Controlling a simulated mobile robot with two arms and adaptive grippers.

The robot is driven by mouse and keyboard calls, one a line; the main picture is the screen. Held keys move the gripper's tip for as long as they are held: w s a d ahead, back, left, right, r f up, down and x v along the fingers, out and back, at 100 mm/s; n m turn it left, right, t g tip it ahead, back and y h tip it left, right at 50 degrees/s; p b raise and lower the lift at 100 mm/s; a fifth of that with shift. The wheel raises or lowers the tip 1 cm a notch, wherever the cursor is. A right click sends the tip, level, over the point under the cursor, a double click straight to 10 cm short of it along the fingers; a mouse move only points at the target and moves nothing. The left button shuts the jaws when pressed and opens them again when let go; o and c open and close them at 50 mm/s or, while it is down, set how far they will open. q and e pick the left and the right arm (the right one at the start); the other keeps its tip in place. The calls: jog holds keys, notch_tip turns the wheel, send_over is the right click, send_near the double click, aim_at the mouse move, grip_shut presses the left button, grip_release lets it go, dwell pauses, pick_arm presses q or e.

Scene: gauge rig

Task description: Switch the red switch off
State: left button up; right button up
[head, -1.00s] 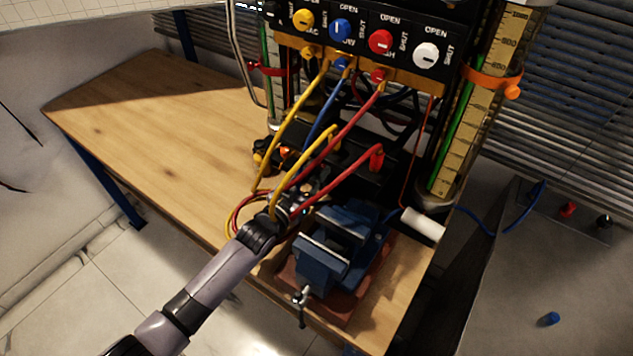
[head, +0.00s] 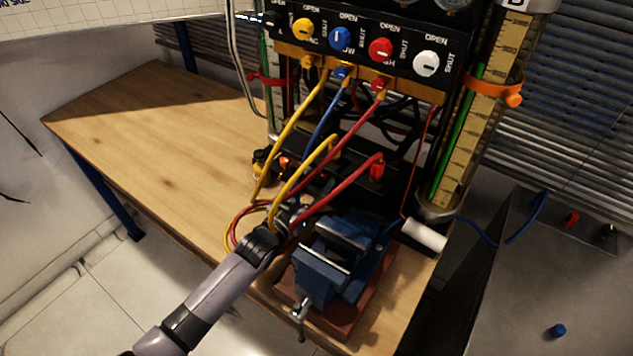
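A small glowing red-orange switch (head: 285,162) shows at the left end of a low black box (head: 345,181) under the valve panel. My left gripper (head: 293,212) is in front of the box, nearer to me than the switch and apart from it, among yellow and red hoses. Its fingers are dark and partly hidden by the hoses, so I cannot tell whether they are open. No held object shows. My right gripper is out of view.
A blue vise (head: 335,262) stands just right of my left gripper. A yellow hose (head: 291,185) and a red hose (head: 335,192) arch over the gripper area. The valve panel (head: 358,50) has yellow, blue, red and white knobs. The wooden table (head: 150,125) is clear at left.

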pick_arm(q)
jog(key=v, duration=1.2)
jog(key=shift+s+f, duration=0.1)
jog(key=shift+f, duration=0.05)
